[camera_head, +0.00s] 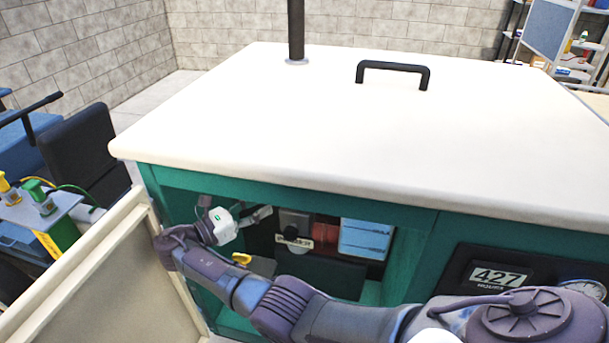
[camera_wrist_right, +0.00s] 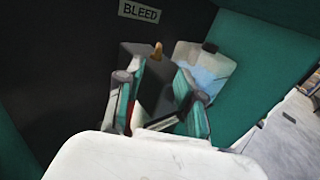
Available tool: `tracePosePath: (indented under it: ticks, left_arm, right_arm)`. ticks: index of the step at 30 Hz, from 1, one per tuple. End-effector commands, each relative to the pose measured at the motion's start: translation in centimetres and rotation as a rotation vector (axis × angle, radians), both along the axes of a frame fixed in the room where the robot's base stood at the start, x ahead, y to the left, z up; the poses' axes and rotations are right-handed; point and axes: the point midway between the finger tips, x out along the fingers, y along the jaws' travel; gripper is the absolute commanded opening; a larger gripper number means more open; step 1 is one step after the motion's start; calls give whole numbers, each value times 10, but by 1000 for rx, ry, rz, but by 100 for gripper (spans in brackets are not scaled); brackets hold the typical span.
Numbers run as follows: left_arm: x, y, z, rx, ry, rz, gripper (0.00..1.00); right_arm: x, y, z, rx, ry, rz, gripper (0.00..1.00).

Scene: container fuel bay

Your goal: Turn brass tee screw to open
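A small brass piece (camera_wrist_right: 158,50), likely the tee screw, shows above a dark block (camera_wrist_right: 158,88) under a BLEED label (camera_wrist_right: 139,11) in the right wrist view. My right gripper (camera_wrist_right: 160,80) is open, its two teal-padded fingers spread apart, with the dark block and brass piece seen between and beyond them. Contact with the brass piece cannot be made out. In the head view my right arm reaches left across the teal cabinet's opening, with the right gripper (camera_head: 262,214) inside it. The brass piece cannot be made out there. My left gripper is out of view.
The cabinet's white top (camera_head: 300,120) carries a black handle (camera_head: 393,70) and a dark pipe (camera_head: 296,30). An open door panel (camera_head: 110,280) stands at the left. Inside are a yellow piece (camera_head: 241,258), a red part (camera_head: 326,231) and a light-blue container (camera_head: 366,238). A 427 hours meter (camera_head: 498,276) is at right.

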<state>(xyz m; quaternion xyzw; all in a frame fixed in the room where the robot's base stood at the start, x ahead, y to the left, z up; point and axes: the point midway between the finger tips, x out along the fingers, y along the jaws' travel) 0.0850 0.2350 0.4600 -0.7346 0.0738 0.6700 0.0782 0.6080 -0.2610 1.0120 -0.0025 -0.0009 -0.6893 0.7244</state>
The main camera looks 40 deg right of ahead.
Motion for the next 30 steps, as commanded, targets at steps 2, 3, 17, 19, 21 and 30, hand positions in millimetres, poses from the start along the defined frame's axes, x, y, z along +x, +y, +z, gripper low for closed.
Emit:
tracePosePath:
  ticks: [2, 3, 17, 19, 21, 30]
  left_arm:
    - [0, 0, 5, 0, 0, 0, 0]
    - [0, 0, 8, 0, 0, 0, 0]
    - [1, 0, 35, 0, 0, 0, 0]
    - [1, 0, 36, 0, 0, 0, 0]
    - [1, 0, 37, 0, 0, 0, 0]
    - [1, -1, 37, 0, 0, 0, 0]
  right_arm:
    - [0, -11, 0, -1, 2, -3, 38]
    - [0, -18, 1, 0, 2, -3, 38]
    - [5, -101, -1, 3, 0, 0, 38]
    - [5, -108, -1, 3, 0, 0, 38]
    - [5, -113, -2, 4, 0, 0, 38]
    - [6, -116, -3, 5, -2, 1, 38]
